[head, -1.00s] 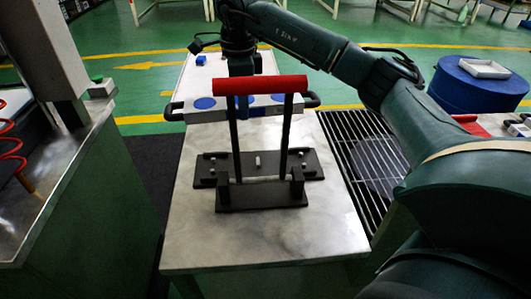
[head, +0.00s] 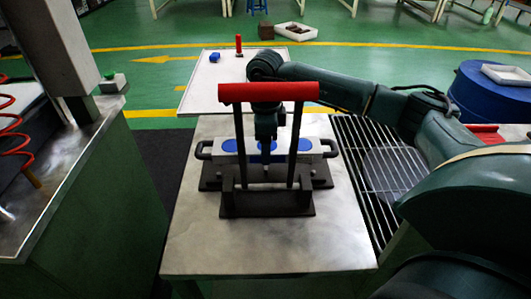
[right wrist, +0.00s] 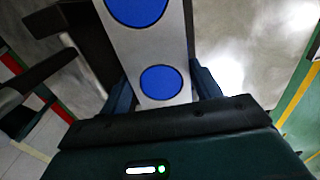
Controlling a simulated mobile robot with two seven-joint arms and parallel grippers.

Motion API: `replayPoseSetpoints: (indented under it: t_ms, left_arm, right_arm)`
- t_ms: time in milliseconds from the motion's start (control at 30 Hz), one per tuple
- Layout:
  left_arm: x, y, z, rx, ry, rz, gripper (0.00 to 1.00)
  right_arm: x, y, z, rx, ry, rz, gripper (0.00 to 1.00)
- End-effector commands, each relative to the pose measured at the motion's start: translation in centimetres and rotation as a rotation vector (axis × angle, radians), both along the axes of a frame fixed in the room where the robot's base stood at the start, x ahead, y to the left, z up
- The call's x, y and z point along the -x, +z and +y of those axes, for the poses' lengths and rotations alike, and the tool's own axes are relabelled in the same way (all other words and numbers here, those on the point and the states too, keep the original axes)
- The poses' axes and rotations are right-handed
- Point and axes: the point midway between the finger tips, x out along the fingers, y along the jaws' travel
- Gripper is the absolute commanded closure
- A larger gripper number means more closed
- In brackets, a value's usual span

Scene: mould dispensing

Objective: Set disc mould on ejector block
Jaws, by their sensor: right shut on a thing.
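The disc mould (head: 318,150) is a pale bar with blue discs and a black handle at each end. It lies level across the ejector block (head: 267,204), a black base with pins, two upright arms and a red crossbar (head: 268,92). In the right wrist view the mould (right wrist: 150,48) lies between the fingers. My left gripper is not in view.
The block stands on a grey metal table (head: 270,245), clear in front. A white table (head: 222,75) behind holds a small blue object and a red-handled one. A grating (head: 372,170) and blue drum (head: 495,92) are at right; a green cabinet (head: 100,200) is at left.

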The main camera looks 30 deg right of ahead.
Motion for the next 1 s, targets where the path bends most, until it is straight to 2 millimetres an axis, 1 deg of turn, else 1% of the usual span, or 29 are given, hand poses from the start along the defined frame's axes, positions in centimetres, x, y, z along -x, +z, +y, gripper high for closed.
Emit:
replayPoseSetpoints:
  t_ms: [67, 200, 300, 567, 767, 800, 1000]
  left_arm:
    - [0.0, 0.1, 0.0, -0.001, 0.001, 0.001, 0.64]
    - [0.0, 0.2, 0.1, -0.002, 0.004, 0.006, 0.64]
    - [0.1, 0.1, 0.2, -0.003, 0.005, 0.008, 0.64]
    - [0.1, -0.1, 0.2, -0.004, 0.006, 0.008, 0.64]
    - [0.0, -0.5, 0.2, -0.003, 0.005, 0.007, 0.64]
    - [0.0, -0.4, 0.1, -0.002, 0.004, 0.004, 0.64]
    - [-0.1, 0.3, 0.0, 0.003, 0.002, -0.006, 0.64]
  right_arm:
    - [0.0, -0.5, 0.0, -0.002, 0.0, -0.001, 0.87]
    - [0.0, -2.4, 0.0, -0.001, 0.0, -0.001, 0.87]
    - [-0.1, -3.2, 0.0, -0.002, 0.0, -0.002, 0.87]
    - [-0.1, -3.3, 0.0, -0.002, 0.0, -0.004, 0.87]
    - [-0.1, -3.9, 0.0, -0.002, 0.001, -0.004, 0.87]
    - [0.0, -4.1, 0.0, -0.001, 0.001, 0.001, 0.36]
    - [0.0, -4.0, 0.0, -0.001, 0.001, 0.001, 0.2]
